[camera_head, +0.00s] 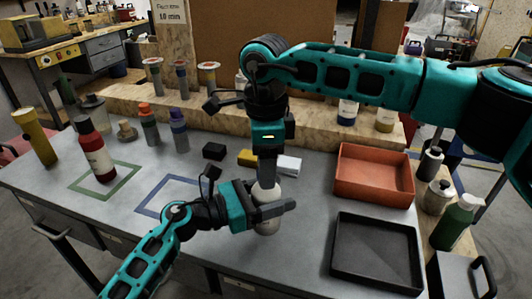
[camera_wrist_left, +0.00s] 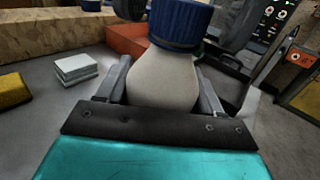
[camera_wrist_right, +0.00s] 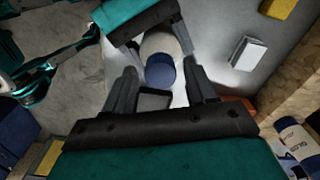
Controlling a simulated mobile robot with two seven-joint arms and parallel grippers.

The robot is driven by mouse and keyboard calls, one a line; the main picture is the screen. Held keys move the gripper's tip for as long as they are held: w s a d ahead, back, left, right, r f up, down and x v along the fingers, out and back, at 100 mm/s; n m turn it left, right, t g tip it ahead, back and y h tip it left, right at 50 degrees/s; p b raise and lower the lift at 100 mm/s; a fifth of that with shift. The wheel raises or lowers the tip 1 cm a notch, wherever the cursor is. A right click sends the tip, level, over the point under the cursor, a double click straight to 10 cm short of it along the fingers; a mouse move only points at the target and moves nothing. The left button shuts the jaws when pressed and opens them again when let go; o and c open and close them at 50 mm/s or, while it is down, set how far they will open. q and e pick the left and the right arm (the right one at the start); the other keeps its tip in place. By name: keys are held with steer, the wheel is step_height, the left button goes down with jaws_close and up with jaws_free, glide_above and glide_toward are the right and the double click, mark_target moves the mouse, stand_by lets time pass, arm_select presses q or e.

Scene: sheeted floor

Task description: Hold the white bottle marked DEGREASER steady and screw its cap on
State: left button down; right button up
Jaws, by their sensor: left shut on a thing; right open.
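The white bottle (camera_head: 266,222) stands upright near the table's front, between the fingers of my left gripper (camera_head: 270,208), which is shut on its body. The left wrist view shows the pale bottle (camera_wrist_left: 163,80) closely, with a blue cap (camera_wrist_left: 180,22) on top of its neck. No lettering is readable. My right gripper (camera_head: 268,178) points down right above the bottle and hides the cap in the head view. In the right wrist view its open fingers (camera_wrist_right: 165,82) are spread on either side of the blue cap (camera_wrist_right: 160,73). Whether the cap is threaded cannot be told.
A black box (camera_head: 214,151), a yellow block (camera_head: 246,157) and a white block (camera_head: 289,165) lie behind. An orange tray (camera_head: 374,194) and black tray (camera_head: 376,278) sit right.

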steer(key=shift+c, duration=0.5)
jaws_close()
steer(key=shift+o, duration=1.2)
jaws_free()
step_height(320, 180, up, 12)
